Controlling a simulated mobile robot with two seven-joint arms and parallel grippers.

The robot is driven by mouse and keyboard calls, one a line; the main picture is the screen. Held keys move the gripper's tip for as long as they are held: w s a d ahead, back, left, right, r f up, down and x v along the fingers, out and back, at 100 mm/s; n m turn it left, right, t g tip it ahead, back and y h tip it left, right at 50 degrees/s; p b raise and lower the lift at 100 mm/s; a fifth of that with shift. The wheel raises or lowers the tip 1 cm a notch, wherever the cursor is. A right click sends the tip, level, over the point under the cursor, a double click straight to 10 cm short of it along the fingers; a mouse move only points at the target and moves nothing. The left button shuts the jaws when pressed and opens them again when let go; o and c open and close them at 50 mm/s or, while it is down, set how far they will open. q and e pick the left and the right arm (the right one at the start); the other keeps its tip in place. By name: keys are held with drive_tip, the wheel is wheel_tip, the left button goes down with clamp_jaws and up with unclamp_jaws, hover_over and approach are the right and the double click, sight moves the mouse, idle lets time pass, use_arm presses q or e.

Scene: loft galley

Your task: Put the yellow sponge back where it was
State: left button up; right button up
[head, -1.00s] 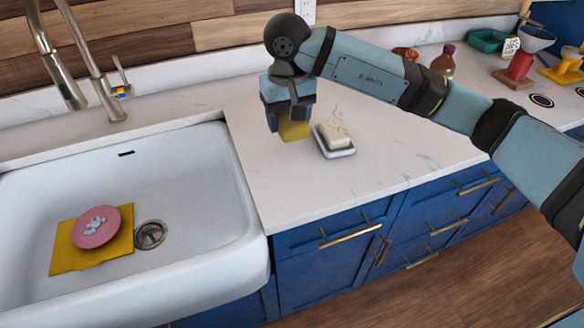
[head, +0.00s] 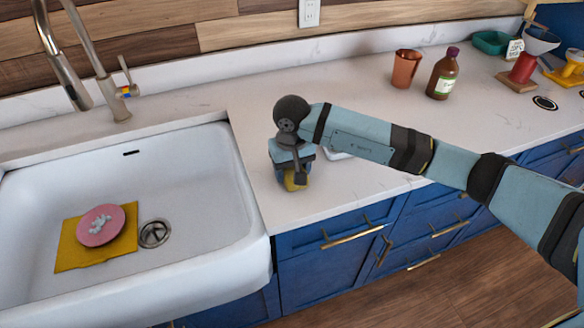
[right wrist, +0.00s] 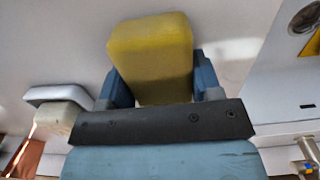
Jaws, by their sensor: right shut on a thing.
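My right gripper (head: 292,178) is shut on the yellow sponge (head: 294,183), low over the white counter just right of the sink. In the right wrist view the yellow sponge (right wrist: 152,55) sits between the two blue fingers of the gripper (right wrist: 155,85). I cannot tell whether the sponge touches the counter. The soap dish (head: 338,155) is mostly hidden behind my right arm; it shows with a pale soap bar (right wrist: 57,116) in the right wrist view. My left gripper is not in view.
The white sink (head: 190,215) holds a pink plate (head: 100,228) on a yellow cloth (head: 75,258). A copper cup (head: 406,69) and a brown bottle (head: 443,76) stand at the back of the counter (head: 270,105).

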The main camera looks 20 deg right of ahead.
drive_tip(key=shift+f+b, duration=0.25)
drive_tip(key=shift+b, duration=0.05)
drive_tip(key=o, duration=0.9)
drive_tip(key=shift+r, duration=0.1)
drive_tip(key=shift+r+p, duration=0.3)
drive_tip(key=shift+p, duration=0.1)
drive_tip(key=shift+r, duration=0.35)
wheel_tip(320, 180, up, 10)
drive_tip(key=shift+f+b, duration=0.15)
drive_tip(key=shift+b, duration=0.5)
drive_tip(key=shift+r, duration=0.7)
